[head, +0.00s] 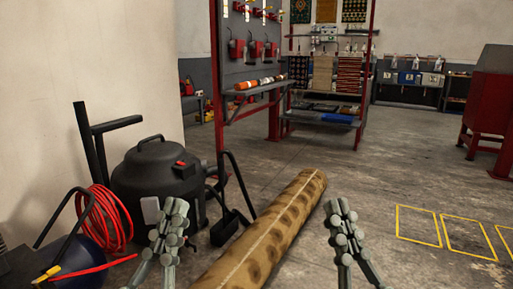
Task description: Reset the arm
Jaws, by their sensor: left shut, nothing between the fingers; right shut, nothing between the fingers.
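My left gripper (176,207) shows at the lower left of the middle, pointing up, shut and empty. It is in front of a black vacuum and left of a rolled rug. My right gripper (337,205) shows right of the rug, also pointing up, shut and empty. Neither gripper holds anything. Parts of both arms run out of the bottom of the head view.
The rolled brown rug (265,240) lies on the concrete floor between my grippers. The black vacuum (150,180) and a coiled red hose (103,222) stand at the left wall. A red-framed tool rack (216,80) stands behind. Yellow floor markings (418,209) lie at right on open floor.

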